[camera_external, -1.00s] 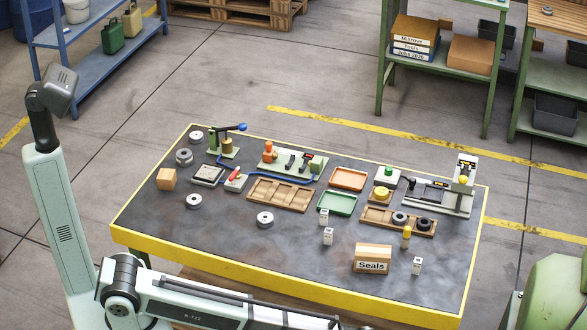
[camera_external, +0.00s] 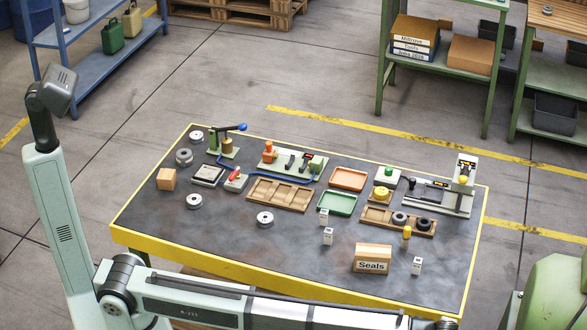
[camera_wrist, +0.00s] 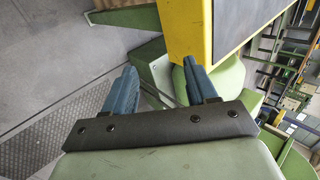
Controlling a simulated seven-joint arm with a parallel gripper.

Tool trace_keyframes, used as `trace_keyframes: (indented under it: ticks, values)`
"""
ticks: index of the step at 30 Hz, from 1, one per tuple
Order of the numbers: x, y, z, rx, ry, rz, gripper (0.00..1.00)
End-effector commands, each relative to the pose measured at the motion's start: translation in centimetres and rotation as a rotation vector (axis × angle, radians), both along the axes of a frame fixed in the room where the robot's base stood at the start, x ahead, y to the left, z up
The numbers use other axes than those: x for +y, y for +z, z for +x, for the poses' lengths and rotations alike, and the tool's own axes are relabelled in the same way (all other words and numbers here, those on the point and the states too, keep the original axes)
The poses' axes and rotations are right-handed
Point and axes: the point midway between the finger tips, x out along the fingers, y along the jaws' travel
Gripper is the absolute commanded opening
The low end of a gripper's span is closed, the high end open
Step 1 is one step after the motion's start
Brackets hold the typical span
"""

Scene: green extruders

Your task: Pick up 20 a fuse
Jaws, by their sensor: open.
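Three small white blocks with dark print stand upright on the workbench, at centre (camera_external: 323,217), just in front of that (camera_external: 328,236), and at front right (camera_external: 417,265). They may be fuses, but the print is too small to read, so I cannot tell which is 20 A. My gripper (camera_wrist: 159,78) shows in the wrist view with its two blue fingers apart and nothing between them. It is off the bench, with the yellow bench edge (camera_wrist: 184,28) beyond the fingers. The gripper itself is not visible in the external view.
The dark bench top (camera_external: 255,255) is clear at front left. A Seals box (camera_external: 372,259) stands near the front edge, beside a yellow cylinder (camera_external: 406,237). A wooden tray (camera_external: 283,195), green tray (camera_external: 337,204) and press-like device (camera_external: 462,185) stand farther back.

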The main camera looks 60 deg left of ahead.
Motion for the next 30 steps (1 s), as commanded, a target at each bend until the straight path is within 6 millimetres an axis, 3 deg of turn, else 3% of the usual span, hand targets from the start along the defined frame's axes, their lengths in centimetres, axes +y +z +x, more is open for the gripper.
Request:
trace_keyframes:
  ticks: [11, 24, 30]
  values:
    - [7.0, 4.1, 2.8, 0.146, 0.066, -0.09, 0.57]
    - [20.9, 13.9, 5.3, 0.407, 0.071, -0.353, 0.57]
    - [24.7, 17.2, 5.3, 0.464, 0.036, -0.44, 0.57]
